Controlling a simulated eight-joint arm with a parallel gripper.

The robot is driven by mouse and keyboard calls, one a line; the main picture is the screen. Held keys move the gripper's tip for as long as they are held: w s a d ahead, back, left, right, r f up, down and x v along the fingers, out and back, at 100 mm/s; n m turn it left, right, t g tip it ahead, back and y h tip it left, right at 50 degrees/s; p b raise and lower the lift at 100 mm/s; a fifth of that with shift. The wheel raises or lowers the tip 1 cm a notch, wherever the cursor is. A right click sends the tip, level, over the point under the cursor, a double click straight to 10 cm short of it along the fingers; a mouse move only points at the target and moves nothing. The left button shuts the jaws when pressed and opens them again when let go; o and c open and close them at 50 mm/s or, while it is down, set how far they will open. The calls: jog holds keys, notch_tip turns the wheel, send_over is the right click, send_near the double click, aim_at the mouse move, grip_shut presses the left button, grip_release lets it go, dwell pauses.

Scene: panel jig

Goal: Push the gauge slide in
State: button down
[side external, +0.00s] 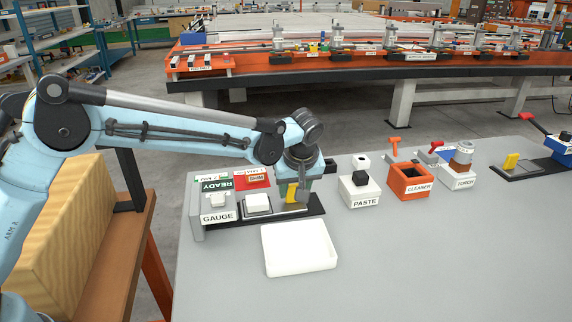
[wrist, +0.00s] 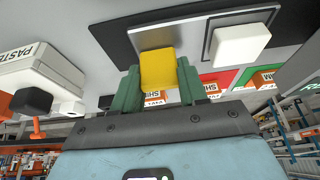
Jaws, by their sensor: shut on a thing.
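The gauge slide has a yellow handle (side external: 291,194) and a grey plate carrying a white block (side external: 257,202). It sits on a dark track (side external: 312,208) to the right of the gauge box (side external: 217,216). My gripper (side external: 297,186) is low over the track, shut on the yellow handle. In the wrist view the handle (wrist: 158,66) stands between the two green fingers of my gripper (wrist: 157,80). The white block (wrist: 239,42) shows to the right there. The fingertips are partly hidden in the side view.
A white tray (side external: 300,268) lies in front of the track. A paste box (side external: 360,196), an orange cleaner box (side external: 409,190) and a torch holder (side external: 459,183) stand to the right. A green READY panel (side external: 216,186) and a red card stand behind the gauge box. The front right table is clear.

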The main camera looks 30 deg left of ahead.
aim_at(259, 196)
jog(key=s+a, duration=0.5)
jog(key=shift+s+a, duration=0.35)
jog(key=c, duration=0.6)
grip_release()
jog(key=shift+r, duration=0.1)
jog(key=shift+d+r, duration=0.15)
jog(key=shift+r, duration=0.1)
jog(key=v, duration=1.1)
jog(key=shift+r, duration=0.15)
jog(key=shift+s, duration=0.1)
